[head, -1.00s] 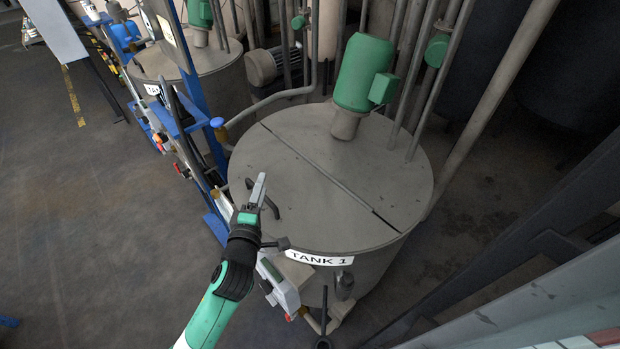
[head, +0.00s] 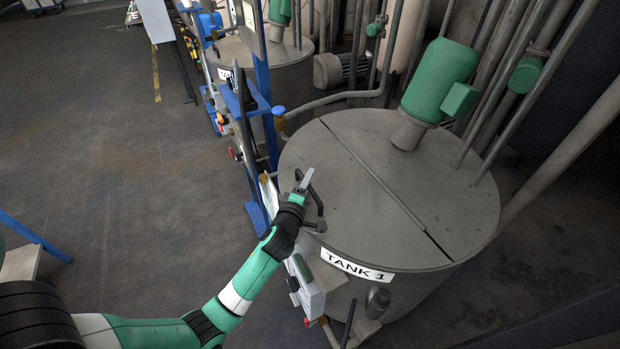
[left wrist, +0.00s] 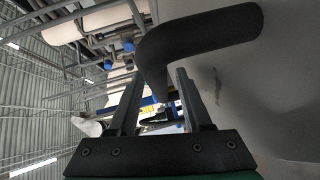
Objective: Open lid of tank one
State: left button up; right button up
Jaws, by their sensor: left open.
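Tank one (head: 400,285) is a grey cylinder with a white "TANK 1" label (head: 357,265). Its flat lid (head: 345,175) is closed, with a straight seam across the top. A dark bent handle (head: 320,207) stands on the near left part of the lid. My left gripper (head: 306,179) is open right at this handle. In the left wrist view the handle (left wrist: 205,35) looms large, and one leg runs down between the open fingers (left wrist: 157,85). I cannot tell whether they touch it. My right gripper is not in view.
A green motor (head: 430,80) stands on the far part of the tank top, with vertical pipes (head: 500,95) behind it. A blue frame with a control panel (head: 262,85) stands left of the tank. A second tank (head: 290,70) is farther back.

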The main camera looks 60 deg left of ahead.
pick_arm(q)
jog(key=shift+x, duration=0.95)
grip_shut()
dwell(0.7)
